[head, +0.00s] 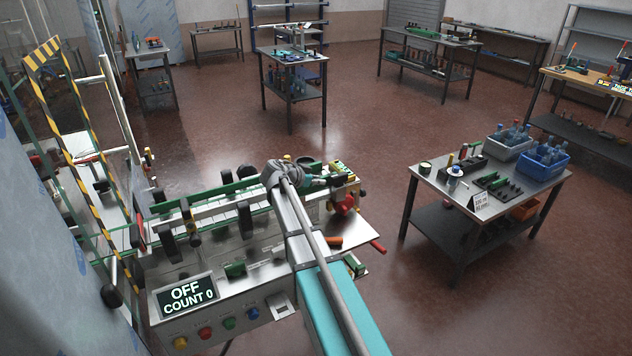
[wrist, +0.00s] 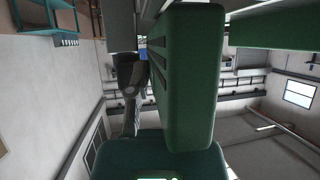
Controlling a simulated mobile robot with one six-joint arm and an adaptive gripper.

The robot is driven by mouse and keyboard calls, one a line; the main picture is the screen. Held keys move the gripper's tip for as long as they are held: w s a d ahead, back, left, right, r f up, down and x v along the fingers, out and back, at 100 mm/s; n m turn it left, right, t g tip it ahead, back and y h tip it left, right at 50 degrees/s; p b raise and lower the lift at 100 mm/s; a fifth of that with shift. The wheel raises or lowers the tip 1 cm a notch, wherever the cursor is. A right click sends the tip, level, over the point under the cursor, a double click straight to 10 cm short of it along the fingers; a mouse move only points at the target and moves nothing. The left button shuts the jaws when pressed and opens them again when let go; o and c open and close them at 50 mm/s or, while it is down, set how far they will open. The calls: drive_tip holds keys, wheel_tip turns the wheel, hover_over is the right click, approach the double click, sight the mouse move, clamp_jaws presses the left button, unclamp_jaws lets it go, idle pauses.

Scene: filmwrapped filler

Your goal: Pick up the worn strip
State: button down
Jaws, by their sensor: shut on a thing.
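The machine (head: 245,265) has long green strips along its rails. I cannot tell for certain which one is the worn strip. My gripper (head: 325,181) is at the machine's right end, beside small green parts, and its fingertips are too small there to make out. In the wrist view a green piece with dark grooves (wrist: 190,80) fills the middle, very close. A grey jaw (wrist: 130,75) is against its left side, and the other jaw is hidden. My gripper is shut on a green piece, which may be the worn strip.
The sign (head: 187,295) on the machine reads OFF, COUNT 0. Black knobs and posts stand along the rails. A striped frame (head: 75,150) stands left.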

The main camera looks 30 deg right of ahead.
drive_tip(key=shift+r+p, duration=3.6)
drive_tip(key=shift+r, duration=0.4)
drive_tip(key=shift+f, duration=0.1)
